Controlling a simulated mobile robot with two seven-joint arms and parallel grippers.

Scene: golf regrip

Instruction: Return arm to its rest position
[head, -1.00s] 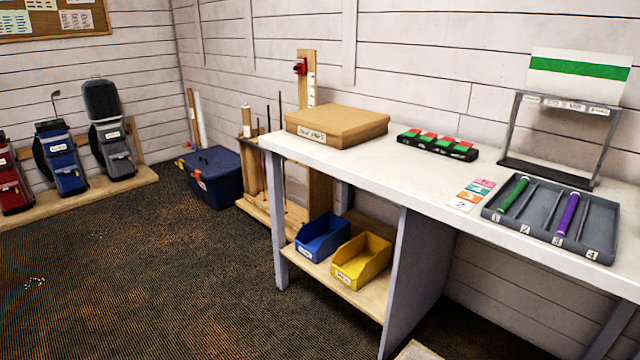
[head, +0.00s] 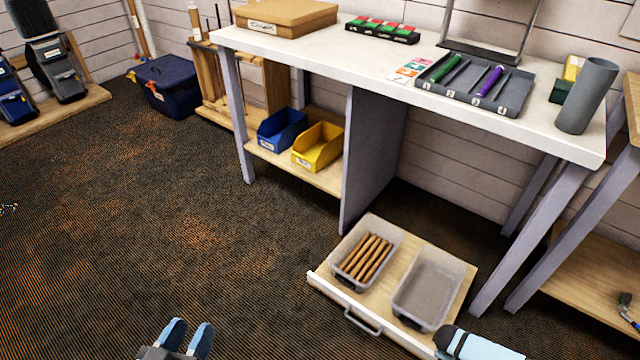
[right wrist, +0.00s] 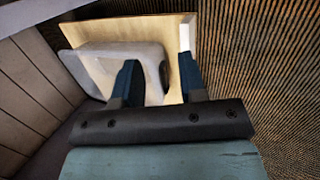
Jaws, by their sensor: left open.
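My left gripper (head: 187,338) shows at the bottom of the head view, with two blue fingers apart and nothing between them, above the dark carpet. My right gripper (head: 450,338) is at the bottom right of the head view, by the near right corner of a pulled-out drawer tray (head: 330,283). In the right wrist view its two dark fingers (right wrist: 160,82) are apart, with a pale bin (right wrist: 95,62) and the wooden tray behind them. I see no object held between them.
The drawer tray carries a bin of brown sticks (head: 343,262) and an empty clear bin (head: 458,275). The white workbench (head: 375,68) holds a grey grip tray (head: 520,108) and a grey cylinder (head: 587,97). Carpet (head: 130,220) on the left is clear.

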